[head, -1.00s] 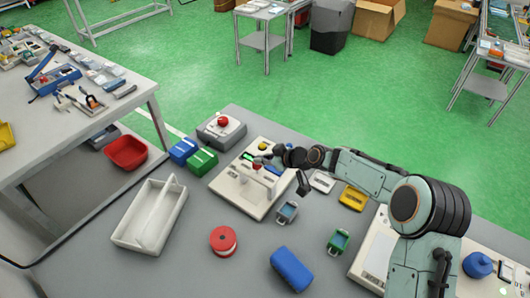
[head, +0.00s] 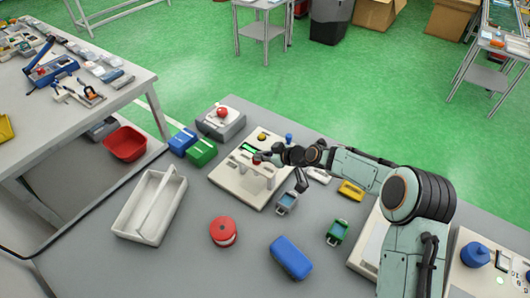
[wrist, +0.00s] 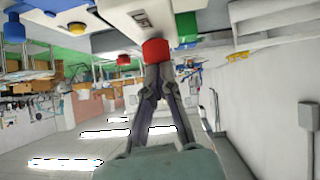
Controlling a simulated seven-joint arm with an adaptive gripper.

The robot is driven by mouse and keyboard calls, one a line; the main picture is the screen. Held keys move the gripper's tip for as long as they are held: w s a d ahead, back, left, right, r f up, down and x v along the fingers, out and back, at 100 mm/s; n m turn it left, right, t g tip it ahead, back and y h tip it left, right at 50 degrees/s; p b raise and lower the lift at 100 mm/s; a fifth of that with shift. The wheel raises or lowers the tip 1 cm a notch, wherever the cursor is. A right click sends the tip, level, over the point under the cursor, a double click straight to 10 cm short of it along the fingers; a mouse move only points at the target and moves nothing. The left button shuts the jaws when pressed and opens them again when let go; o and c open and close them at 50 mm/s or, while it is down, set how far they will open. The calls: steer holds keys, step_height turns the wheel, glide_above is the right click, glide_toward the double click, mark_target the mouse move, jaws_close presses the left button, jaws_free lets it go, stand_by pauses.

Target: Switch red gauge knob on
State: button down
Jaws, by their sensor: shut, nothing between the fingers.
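The beige panel unit (head: 228,178) stands on the grey table in the head view, with a green display, a yellow knob (head: 262,135) and a blue knob (head: 288,138). A small red knob (head: 257,157) shows beside my gripper (head: 266,158), which partly hides the unit. In the wrist view, my gripper (wrist: 158,68) is shut and empty. Its fingertips are right at a red knob (wrist: 155,49), overlapping its edge; I cannot tell whether they touch. A second, smaller red knob (wrist: 123,59) is to the left, with the yellow knob (wrist: 79,29) farther left. The knob's setting cannot be read.
A grey box with a red button (head: 222,112) stands behind the unit. Blue and green boxes (head: 202,152), a white tray (head: 128,217), a red spool (head: 223,232) and a blue case (head: 291,258) surround it.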

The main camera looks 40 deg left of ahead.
steer(key=r, duration=0.3)
steer(key=shift+s+d+r, duration=0.15)
steer(key=shift+d+r, duration=0.15)
steer(key=v, duration=1)
steer(key=shift+r, duration=0.15)
